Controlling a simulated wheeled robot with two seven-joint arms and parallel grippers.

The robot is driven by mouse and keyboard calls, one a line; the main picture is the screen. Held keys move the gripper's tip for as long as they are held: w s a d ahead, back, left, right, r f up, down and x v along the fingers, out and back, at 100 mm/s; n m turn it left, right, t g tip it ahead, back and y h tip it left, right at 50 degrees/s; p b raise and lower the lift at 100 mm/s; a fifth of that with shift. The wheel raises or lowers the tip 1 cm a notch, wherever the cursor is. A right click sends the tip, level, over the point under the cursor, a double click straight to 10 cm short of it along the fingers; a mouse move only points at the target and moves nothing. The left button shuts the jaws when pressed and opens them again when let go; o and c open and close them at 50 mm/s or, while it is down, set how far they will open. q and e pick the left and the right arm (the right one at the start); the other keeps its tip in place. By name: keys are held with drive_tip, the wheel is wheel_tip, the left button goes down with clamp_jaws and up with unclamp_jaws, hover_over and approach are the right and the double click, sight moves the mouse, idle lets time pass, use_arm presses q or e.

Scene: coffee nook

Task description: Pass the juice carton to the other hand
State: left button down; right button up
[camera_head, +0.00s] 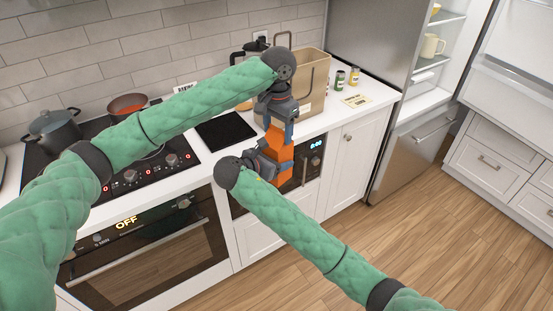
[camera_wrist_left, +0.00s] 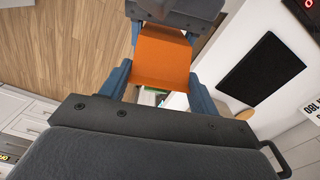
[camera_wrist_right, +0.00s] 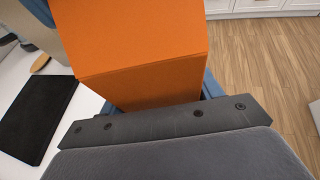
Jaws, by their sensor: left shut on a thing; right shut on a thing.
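The orange juice carton (camera_head: 279,150) is held in the air in front of the counter edge, with both grippers on it. My left gripper (camera_head: 279,122) is shut on its upper part. My right gripper (camera_head: 272,168) is shut on its lower part, coming in from the front. In the left wrist view the carton (camera_wrist_left: 162,58) sits between the blue fingers, with the other gripper beyond it. In the right wrist view the carton (camera_wrist_right: 140,55) fills the upper middle, and part of the left gripper shows at the top left.
A paper bag (camera_head: 312,75) stands on the counter behind the grippers. A black mat (camera_head: 226,131) lies to their left. A stove with a pot (camera_head: 53,127) and a red pan (camera_head: 128,104) is at the left. Small jars (camera_head: 354,76) stand at the right. Open floor lies in front.

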use_arm(q)
drive_tip(key=shift+c, duration=1.4)
unclamp_jaws()
